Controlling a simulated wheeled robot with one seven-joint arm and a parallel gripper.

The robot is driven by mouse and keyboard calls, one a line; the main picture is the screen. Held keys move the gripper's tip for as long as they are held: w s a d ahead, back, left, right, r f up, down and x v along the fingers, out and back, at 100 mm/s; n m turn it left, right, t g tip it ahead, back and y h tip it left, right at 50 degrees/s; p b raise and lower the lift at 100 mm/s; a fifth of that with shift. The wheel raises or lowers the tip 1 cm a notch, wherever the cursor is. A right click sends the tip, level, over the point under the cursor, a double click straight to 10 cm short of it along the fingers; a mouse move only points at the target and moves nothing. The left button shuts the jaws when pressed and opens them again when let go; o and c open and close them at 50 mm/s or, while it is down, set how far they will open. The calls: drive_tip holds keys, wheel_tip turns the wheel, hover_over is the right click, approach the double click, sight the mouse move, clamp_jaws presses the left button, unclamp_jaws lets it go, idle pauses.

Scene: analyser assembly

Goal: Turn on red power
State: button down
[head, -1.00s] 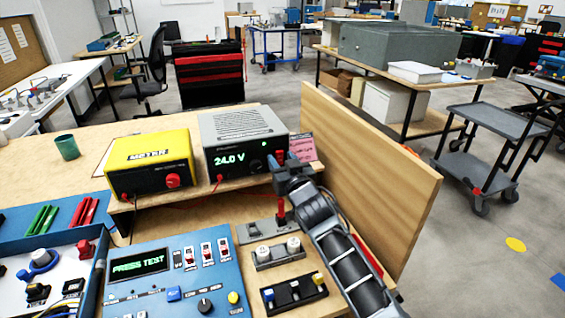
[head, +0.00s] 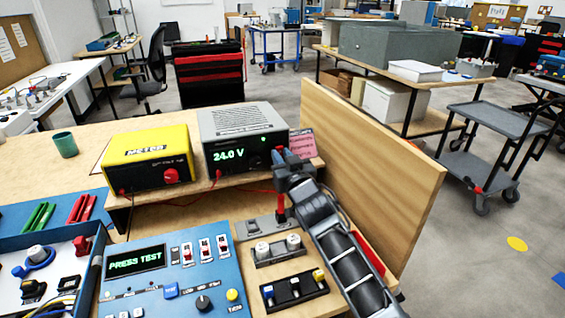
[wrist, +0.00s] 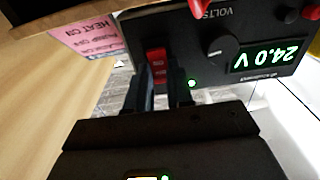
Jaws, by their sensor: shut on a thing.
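The grey power supply (head: 240,125) stands on the bench's raised shelf. Its display reads 24.0 V and a green light on its face is lit. In the wrist view its dark front panel (wrist: 262,88) appears rotated, with a red rocker switch (wrist: 157,66) near its edge. My gripper (wrist: 160,84) is at this panel, shut on the red switch, with one finger on each side of it.
A yellow meter (head: 148,158) stands left of the supply. A red-handled lever (head: 281,202) rises just below my gripper. The blue test panel (head: 185,268) reads PRESS TEST. A wooden side board (head: 370,170) and a pink card (head: 303,144) are close on the right.

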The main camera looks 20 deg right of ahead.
drive_tip(key=shift+f+t+b, duration=0.5)
drive_tip(key=shift+t+b, duration=0.4)
drive_tip(key=shift+b, duration=2.9)
drive_tip(key=shift+r+t+b, duration=0.25)
drive_tip(key=shift+t+b, duration=0.05)
drive_tip(key=shift+b, duration=0.45)
drive_tip(key=c, duration=1)
unclamp_jaws()
drive_tip(key=shift+r, duration=0.5)
wheel_tip(320, 180, up, 3)
drive_tip(key=shift+p, duration=0.5)
drive_tip(key=s+d+r+p, duration=0.1)
drive_tip(key=s+d+r, duration=0.5)
drive_tip(key=d, duration=0.4)
drive_tip(key=shift+r, duration=0.5)
